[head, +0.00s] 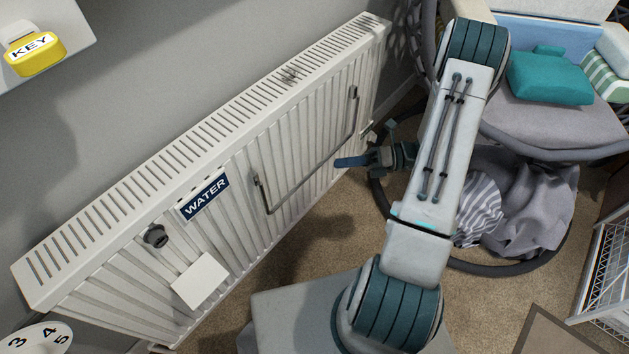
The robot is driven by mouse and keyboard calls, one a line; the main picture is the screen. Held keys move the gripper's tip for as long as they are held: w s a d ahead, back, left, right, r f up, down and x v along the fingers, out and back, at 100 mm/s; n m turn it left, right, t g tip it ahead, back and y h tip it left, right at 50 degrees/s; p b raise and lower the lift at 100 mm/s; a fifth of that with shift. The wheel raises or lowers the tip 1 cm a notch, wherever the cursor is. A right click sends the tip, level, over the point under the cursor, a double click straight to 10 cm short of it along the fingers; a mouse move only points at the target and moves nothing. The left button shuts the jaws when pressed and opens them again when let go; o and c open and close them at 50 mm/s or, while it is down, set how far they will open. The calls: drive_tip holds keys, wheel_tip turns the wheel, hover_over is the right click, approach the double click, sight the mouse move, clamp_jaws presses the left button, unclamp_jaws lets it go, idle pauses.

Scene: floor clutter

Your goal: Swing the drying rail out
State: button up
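The drying rail (302,185) is a thin grey U-shaped metal bar on the front of the white ribbed radiator (100,262). Its two ends meet the radiator front at a left mount (257,181) and a right mount (353,92). It appears folded close to the panel. My gripper (353,150) is just right of the rail's lower bar, with its fingers pointing left towards the radiator. The fingers look apart, with nothing seen between them. The blue fingertip is close to the bar in the picture; I cannot tell whether they touch.
A "WATER" label (205,197), a dark knob (155,236) and a blank white plate (200,281) are on the radiator. A chair (545,118) with cushions stands right, above a grey cloth heap (525,205). A white wire rack (606,270) is at far right. Carpet (325,232) is clear before the radiator.

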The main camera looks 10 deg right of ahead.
sight(314, 169)
drive_tip(key=d+f+m+t+b, duration=0.5)
drive_tip(key=f+m+t, duration=0.4)
drive_tip(key=f, duration=0.5)
drive_tip(key=shift+m+g, duration=0.3)
drive_tip(key=shift+g, duration=0.4)
drive_tip(key=b+x, duration=0.1)
drive_tip(key=x, duration=0.6)
drive_tip(key=b+x, duration=0.1)
drive_tip(key=x, duration=0.5)
drive_tip(key=shift+w+a+r+b, duration=0.15)
drive_tip(key=shift+w+b, duration=0.25)
drive_tip(key=shift+w, duration=0.15)
clamp_jaws()
